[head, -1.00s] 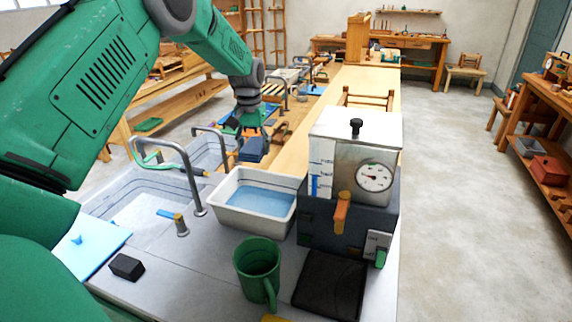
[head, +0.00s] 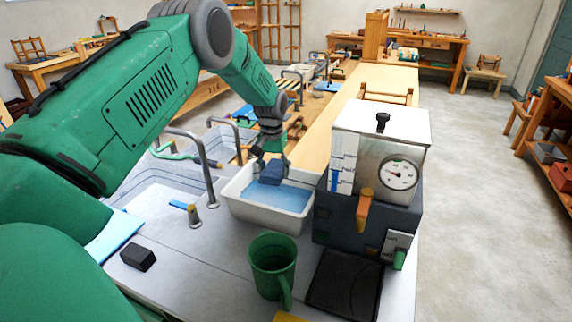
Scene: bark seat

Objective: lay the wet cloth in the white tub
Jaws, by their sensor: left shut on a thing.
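The white tub (head: 262,218) stands on the grey counter in the head view, left of the gauge machine, with blue water in it. My left gripper (head: 272,168) is over the tub's far part, pointing down. It is shut on a dark blue cloth (head: 272,175), a small folded bundle between the fingers. The cloth is at about rim height or a little lower; I cannot tell whether it touches the water. My right gripper is not in view.
The steel machine with a gauge (head: 398,174) stands close to the tub's right side. A green mug (head: 272,262) is in front of the tub. A tap (head: 210,175) rises to its left by the sink. A black block (head: 138,257) lies at the front left.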

